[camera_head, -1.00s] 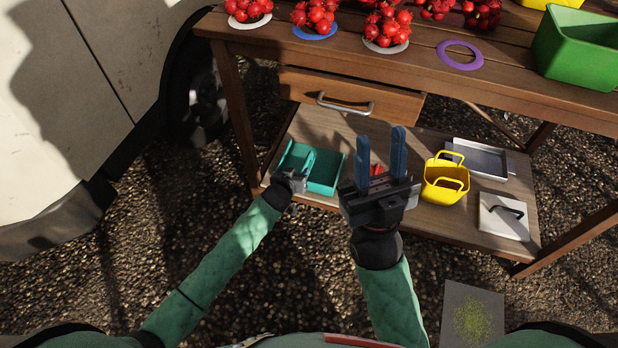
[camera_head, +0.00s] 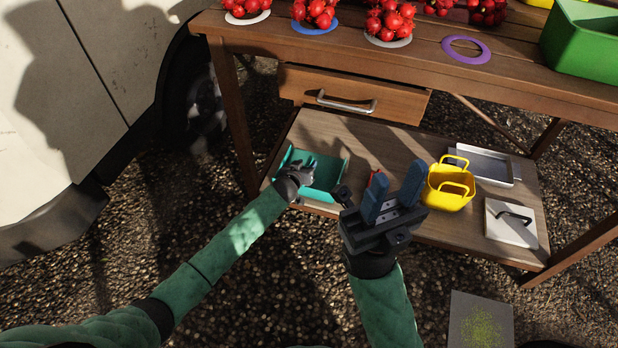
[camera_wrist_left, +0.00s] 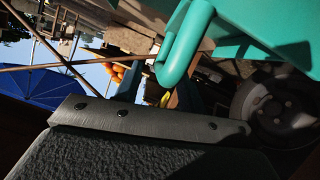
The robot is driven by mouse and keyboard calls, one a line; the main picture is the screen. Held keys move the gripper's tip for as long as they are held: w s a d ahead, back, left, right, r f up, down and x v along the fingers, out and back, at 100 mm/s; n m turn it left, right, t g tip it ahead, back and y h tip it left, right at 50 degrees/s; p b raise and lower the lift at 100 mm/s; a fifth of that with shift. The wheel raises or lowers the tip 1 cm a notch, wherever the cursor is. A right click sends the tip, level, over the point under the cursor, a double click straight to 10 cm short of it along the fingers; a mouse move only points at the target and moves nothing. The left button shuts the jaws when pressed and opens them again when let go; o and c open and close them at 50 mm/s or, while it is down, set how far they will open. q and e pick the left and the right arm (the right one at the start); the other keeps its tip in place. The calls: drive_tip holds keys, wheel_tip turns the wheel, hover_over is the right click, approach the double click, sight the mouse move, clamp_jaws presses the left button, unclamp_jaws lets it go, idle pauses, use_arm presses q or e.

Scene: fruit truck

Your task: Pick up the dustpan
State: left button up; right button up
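The teal dustpan (camera_head: 329,174) lies on the left end of the table's lower shelf. My left gripper (camera_head: 305,167) is at the dustpan's left side, overlapping it in the head view. Its fingers are small and hard to separate from the dustpan, so I cannot tell whether they are closed on it. My right gripper (camera_head: 396,190) is open and empty, with two blue fingers apart in front of the shelf.
A yellow basket (camera_head: 445,199), a metal tray (camera_head: 497,166) and a white board with a dark handle (camera_head: 511,232) stand on the shelf to the right. A red item (camera_head: 371,178) is partly hidden behind my right gripper. The drawer (camera_head: 355,90) and tabletop overhang the shelf.

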use_arm(q)
drive_tip(key=shift+x, duration=0.75)
clamp_jaws()
